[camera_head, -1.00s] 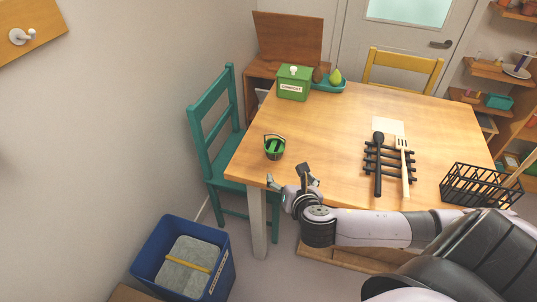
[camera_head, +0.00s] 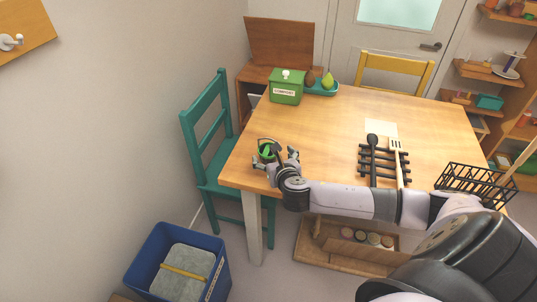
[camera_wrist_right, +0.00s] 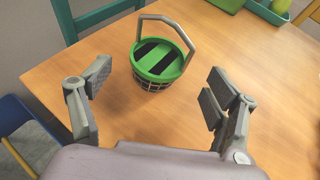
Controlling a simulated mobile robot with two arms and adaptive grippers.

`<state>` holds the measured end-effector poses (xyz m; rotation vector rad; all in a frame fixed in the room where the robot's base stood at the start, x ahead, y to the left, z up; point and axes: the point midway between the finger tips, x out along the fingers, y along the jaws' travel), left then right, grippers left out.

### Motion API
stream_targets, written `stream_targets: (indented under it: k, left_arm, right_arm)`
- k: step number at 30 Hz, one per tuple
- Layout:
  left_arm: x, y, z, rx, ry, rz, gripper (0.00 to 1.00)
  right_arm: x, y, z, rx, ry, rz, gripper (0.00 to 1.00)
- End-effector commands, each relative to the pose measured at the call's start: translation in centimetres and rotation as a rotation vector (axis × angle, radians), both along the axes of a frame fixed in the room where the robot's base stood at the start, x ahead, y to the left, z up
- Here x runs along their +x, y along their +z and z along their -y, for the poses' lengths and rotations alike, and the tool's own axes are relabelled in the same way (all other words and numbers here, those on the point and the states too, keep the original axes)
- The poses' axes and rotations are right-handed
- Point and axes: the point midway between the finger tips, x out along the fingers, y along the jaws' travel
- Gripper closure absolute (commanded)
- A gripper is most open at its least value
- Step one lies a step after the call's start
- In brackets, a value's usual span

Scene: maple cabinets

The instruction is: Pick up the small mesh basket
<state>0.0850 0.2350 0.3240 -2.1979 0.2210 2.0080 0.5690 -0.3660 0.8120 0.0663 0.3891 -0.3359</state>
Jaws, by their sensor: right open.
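The small mesh basket (camera_head: 264,150) is a dark mesh pail with a green rim and a raised grey handle. It stands upright on the wooden table (camera_head: 330,118) near its left corner. In the right wrist view the basket (camera_wrist_right: 158,62) is ahead of the jaws, upper middle, with green and black showing inside its rim. My right gripper (camera_head: 274,163) is at the front left of the table, just short of the basket. In the right wrist view its two fingers (camera_wrist_right: 158,98) are spread wide with bare table between them. My left gripper is in neither view.
A green compost box (camera_head: 287,88) and a teal tray (camera_head: 322,90) with fruit stand at the back left. A black rack (camera_head: 383,163) with utensils lies right of centre. A black wire basket (camera_head: 475,185) is at the right edge. A teal chair (camera_head: 208,130) stands left.

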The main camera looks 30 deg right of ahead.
Motion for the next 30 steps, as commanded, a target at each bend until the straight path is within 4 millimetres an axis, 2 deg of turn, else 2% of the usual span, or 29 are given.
stream_targets:
  k: [9,19,30]
  left_arm:
    - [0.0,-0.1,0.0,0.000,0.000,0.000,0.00]
    - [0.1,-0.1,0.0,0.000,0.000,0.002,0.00]
    - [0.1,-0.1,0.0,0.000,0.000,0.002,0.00]
  right_arm:
    - [4.0,-1.3,1.2,0.000,-0.002,0.000,0.18]
    - [4.5,-1.6,1.4,0.001,0.000,-0.001,0.18]
    - [4.5,-1.6,1.4,0.000,0.000,-0.001,0.43]
